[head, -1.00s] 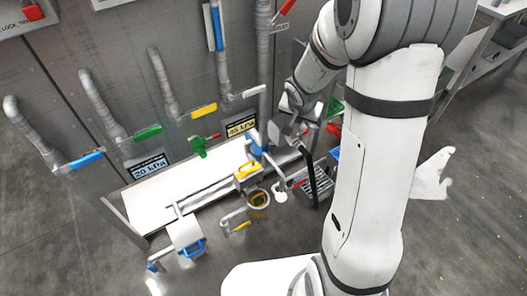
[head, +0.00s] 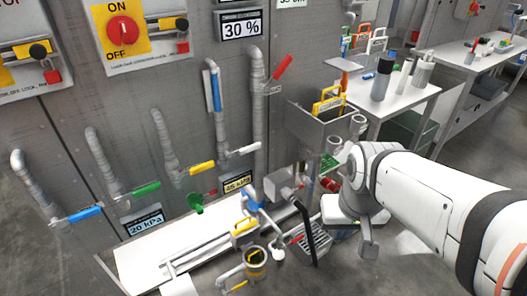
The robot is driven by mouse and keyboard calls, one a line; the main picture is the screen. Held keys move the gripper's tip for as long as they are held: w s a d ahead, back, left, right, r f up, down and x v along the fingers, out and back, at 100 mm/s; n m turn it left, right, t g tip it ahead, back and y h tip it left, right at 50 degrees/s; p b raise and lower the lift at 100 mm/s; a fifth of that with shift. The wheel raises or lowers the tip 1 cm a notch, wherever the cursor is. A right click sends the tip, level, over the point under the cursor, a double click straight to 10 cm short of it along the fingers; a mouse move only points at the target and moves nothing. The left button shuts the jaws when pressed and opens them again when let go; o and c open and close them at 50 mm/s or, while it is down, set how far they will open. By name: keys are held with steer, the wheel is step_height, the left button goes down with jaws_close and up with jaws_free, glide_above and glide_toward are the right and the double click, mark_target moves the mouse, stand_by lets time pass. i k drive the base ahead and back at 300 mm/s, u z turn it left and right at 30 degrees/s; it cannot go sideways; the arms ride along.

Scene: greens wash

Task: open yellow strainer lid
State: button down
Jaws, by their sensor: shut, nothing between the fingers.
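A yellow handle (head: 243,228) sits on a small grey fitting at the front edge of the white bench in the head view. Just below it is a round pot with a yellowish rim (head: 255,257) and dark contents. I cannot tell which of these is the strainer lid; neither looks clearly open. My gripper (head: 368,244) appears as a small grey end hanging below my wrist, to the right of both and apart from them. It is small in the picture; its fingers look closed and empty.
A grey bin (head: 325,122) with a yellow-handled basket stands behind. Valve pipes with blue (head: 77,214), green and yellow handles line the wall. Open floor lies at the front right.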

mark_target(243, 233)
steer(key=z, duration=1.4)
steer(key=k, duration=0.8)
steer(key=u, duration=0.8)
steer(key=i, duration=1)
steer(key=u, duration=0.1)
